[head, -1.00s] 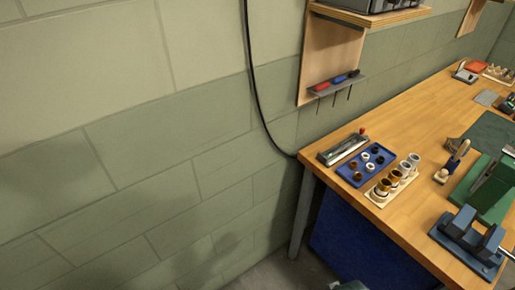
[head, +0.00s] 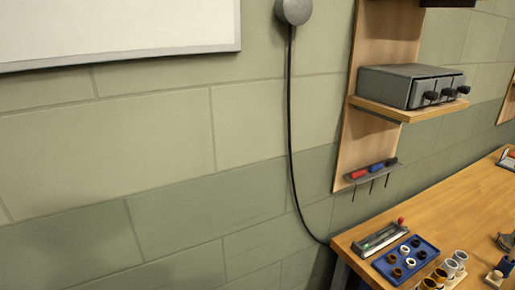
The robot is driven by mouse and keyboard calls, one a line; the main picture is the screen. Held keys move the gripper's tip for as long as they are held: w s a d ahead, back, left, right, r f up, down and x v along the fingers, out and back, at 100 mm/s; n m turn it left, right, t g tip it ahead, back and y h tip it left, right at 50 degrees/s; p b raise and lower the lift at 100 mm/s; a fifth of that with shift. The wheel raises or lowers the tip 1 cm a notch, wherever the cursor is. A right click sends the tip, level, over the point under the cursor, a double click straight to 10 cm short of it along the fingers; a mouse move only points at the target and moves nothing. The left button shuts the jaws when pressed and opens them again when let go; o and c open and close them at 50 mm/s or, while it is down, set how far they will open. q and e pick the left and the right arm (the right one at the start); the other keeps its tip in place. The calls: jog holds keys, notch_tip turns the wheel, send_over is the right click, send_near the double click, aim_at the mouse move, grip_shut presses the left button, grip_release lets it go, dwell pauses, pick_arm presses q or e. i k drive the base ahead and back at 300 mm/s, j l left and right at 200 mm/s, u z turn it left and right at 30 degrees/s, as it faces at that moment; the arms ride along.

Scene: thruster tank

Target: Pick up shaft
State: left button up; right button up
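I cannot make out a shaft for certain in the head view. A grey tray-like fixture (head: 380,240) with a light strip and a red knob lies at the left end of the wooden bench (head: 462,208). Next to it is a blue tray (head: 406,259) with several dark and white rings. Several upright cups (head: 449,268) stand at the lower right, partly cut off by the frame edge. Neither of my grippers is in view.
A wooden wall panel holds a shelf with a grey box with black knobs (head: 411,85). Below it is a small rack (head: 371,174) with red and blue handled tools. A black cable (head: 291,130) runs down the wall. A whiteboard (head: 110,28) hangs at upper left.

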aim_at(371, 243)
jog(key=k+j+z, duration=0.1)
jog(key=z, duration=1.15)
